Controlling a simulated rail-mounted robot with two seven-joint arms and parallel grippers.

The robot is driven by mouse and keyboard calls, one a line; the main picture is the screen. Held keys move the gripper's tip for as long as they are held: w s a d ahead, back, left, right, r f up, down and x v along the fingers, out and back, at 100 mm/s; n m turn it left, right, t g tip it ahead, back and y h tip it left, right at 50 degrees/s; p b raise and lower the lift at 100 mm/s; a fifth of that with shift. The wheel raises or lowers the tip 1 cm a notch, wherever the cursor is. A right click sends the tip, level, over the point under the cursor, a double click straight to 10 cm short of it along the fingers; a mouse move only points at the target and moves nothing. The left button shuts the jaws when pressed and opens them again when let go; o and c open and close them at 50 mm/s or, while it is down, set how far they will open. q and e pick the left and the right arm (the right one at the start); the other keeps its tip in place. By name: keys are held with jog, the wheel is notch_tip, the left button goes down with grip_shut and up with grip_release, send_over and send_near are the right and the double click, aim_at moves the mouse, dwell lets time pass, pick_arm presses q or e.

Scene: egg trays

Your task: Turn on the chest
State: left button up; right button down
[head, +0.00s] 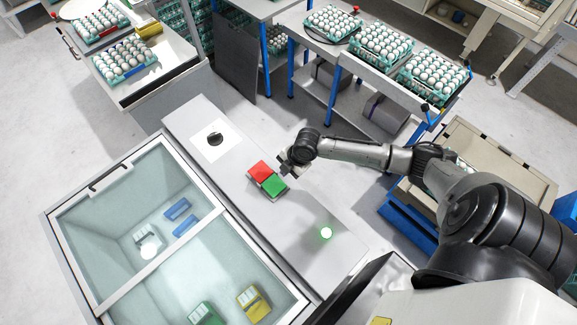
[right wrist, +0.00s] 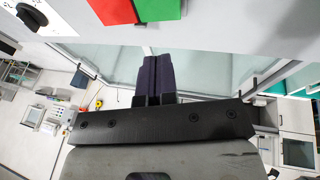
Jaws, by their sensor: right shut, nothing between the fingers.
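The chest is a glass-lidded freezer (head: 225,240) at the lower left of the head view. My right gripper (head: 287,164) is beside the buttons. In the right wrist view its dark fingers (right wrist: 153,76) are together and empty, with the red button (right wrist: 113,11) and green button (right wrist: 157,9) just beyond them. Contact with a button cannot be told. My left gripper is not in view.
Under the glass lie blue packs (head: 177,208), a yellow pack (head: 253,302) and a green pack (head: 204,314). Tables with egg trays (head: 381,58) stand at the back, and another egg tray (head: 125,72) is at the upper left. Open floor lies behind the chest.

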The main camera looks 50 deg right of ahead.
jog(key=shift+v, duration=1.15)
jog(key=shift+w, duration=0.1)
